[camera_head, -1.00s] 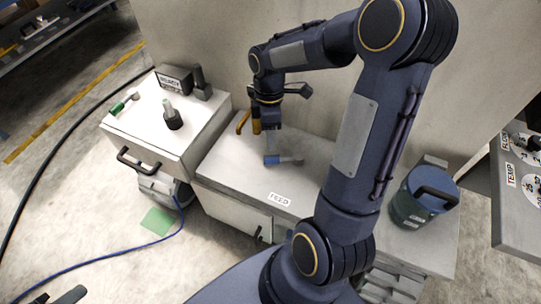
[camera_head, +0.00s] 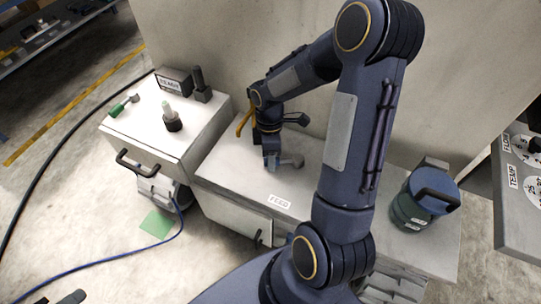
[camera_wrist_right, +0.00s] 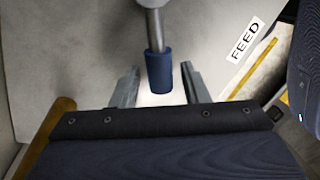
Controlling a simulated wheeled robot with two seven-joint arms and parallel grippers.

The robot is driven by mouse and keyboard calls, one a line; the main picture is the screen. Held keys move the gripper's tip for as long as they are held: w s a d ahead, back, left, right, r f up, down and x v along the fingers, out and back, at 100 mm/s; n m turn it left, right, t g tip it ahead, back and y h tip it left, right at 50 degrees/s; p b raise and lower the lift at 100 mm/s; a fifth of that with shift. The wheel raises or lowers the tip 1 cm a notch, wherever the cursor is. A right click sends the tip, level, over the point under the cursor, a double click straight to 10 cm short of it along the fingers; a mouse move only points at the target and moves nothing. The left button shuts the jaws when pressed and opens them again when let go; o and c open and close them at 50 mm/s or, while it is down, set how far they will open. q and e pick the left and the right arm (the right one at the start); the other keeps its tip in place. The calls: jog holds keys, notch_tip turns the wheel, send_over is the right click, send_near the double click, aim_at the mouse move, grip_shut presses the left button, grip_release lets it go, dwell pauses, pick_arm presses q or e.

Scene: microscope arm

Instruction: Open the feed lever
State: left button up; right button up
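The feed lever (camera_head: 291,161) is a grey metal lever on the light cabinet top, behind the FEED label (camera_head: 279,201). In the right wrist view its grey shaft comes in from the top and ends in a blue grip (camera_wrist_right: 159,72). My right gripper (camera_head: 271,160) is low over the lever's grip end and hides it in the head view. In the wrist view the right gripper (camera_wrist_right: 160,88) is open, with one finger on each side of the blue grip and a gap on both sides. A dark bit of my left gripper (camera_head: 70,297) shows at the bottom left edge.
A white box (camera_head: 150,125) with a green-handled lever (camera_head: 124,105), a dark knob (camera_head: 172,122) and a black handle (camera_head: 138,163) stands to the left. A blue-lidded canister (camera_head: 424,195) stands at the right. A wall rises behind the cabinet.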

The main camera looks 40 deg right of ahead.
grip_shut()
jog(key=s+n, duration=0.1)
jog(key=s+a+n, duration=0.1)
jog(key=n, duration=0.1)
jog(key=shift+r+h+p, duration=0.1)
jog(key=shift+h+p, duration=0.2)
jog(key=shift+p, duration=0.05)
jog(key=s+n, duration=0.2)
jog(key=n, duration=0.1)
jog(key=shift+a+p, duration=0.25)
jog(key=shift+p, duration=0.05)
jog(key=s+n+h+p, duration=0.1)
jog(key=s+n, duration=0.1)
jog(key=n, duration=0.1)
jog(key=shift+s, duration=0.1)
jog(key=shift+s+d+n+h+p, duration=0.2)
jog(key=shift+s+n, duration=0.25)
jog(key=shift+n, duration=0.35)
jog(key=shift+s+d+n+h+p, duration=0.1)
jog(key=shift+s+d+n+p, duration=0.1)
jog(key=shift+s+n, duration=0.45)
jog(key=shift+w, duration=0.15)
jog(key=shift+o, duration=0.9)
grip_release()
